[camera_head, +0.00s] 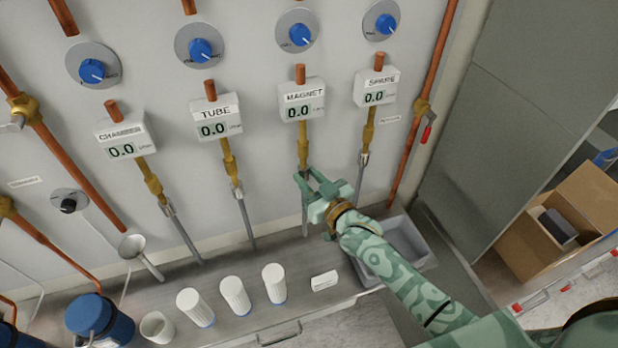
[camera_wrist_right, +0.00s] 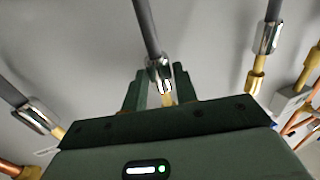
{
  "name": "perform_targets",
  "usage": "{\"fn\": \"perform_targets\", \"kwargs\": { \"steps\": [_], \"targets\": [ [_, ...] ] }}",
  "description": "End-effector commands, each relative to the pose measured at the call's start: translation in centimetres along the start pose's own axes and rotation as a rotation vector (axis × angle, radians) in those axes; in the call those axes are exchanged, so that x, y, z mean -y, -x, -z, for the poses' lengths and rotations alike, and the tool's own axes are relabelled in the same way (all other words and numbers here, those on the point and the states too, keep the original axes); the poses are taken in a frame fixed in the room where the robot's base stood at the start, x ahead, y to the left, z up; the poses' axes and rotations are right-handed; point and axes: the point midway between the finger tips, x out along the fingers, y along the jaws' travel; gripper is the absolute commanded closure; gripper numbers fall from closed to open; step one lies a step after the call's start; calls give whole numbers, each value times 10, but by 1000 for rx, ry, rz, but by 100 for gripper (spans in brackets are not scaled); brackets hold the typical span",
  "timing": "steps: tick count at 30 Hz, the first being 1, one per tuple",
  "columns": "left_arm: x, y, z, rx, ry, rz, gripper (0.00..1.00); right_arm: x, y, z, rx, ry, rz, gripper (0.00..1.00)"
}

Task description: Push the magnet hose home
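The magnet hose (camera_head: 305,222) is a grey tube hanging below the white MAGNET gauge box (camera_head: 303,101). Its brass stem (camera_head: 303,150) runs down from the box toward my right gripper (camera_head: 307,174). The right wrist view shows the hose's silver coupling (camera_wrist_right: 159,70) with brass directly beside it, between the two green fingers of my right gripper (camera_wrist_right: 160,85). The fingers stand apart on either side of it, with slim gaps showing. In the head view the gripper hides the coupling, so its exact seating cannot be told. My left gripper is not in view.
Similar hoses hang below the CHAMBER (camera_head: 121,140), TUBE (camera_head: 216,120) and SPARE (camera_head: 377,88) gauges, close on both sides. A grey bin (camera_head: 420,246) sits beneath my right arm.

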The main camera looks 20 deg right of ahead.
Motion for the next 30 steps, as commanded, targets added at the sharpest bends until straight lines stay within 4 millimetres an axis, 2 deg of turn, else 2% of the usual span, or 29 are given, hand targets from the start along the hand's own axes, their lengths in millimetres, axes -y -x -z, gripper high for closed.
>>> {"fn": "perform_targets", "kwargs": {
  "steps": [1, 3, 8, 16, 25, 26, 27, 28, 30],
  "targets": [
    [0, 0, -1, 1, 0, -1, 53, 0, 0, 0, 0, 0, 0, 86],
    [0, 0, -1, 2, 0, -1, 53, 0, 0, 0, 0, 0, 0, 100],
    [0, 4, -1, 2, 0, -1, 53, 0, 0, 4, 0, 0, 0, 100],
    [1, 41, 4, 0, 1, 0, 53, 0, 0, 42, -2, 1, 0, 100],
    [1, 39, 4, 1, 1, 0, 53, -1, -1, 43, -9, 0, -1, 100],
    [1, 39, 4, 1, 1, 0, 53, -1, -1, 43, -9, 0, -1, 72],
    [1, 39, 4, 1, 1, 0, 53, -1, -1, 43, -10, -1, -1, 61],
    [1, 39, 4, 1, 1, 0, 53, -1, -1, 42, -9, -1, -1, 53],
    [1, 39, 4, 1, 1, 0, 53, 0, -1, 42, -7, -1, -1, 53]
  ]
}}
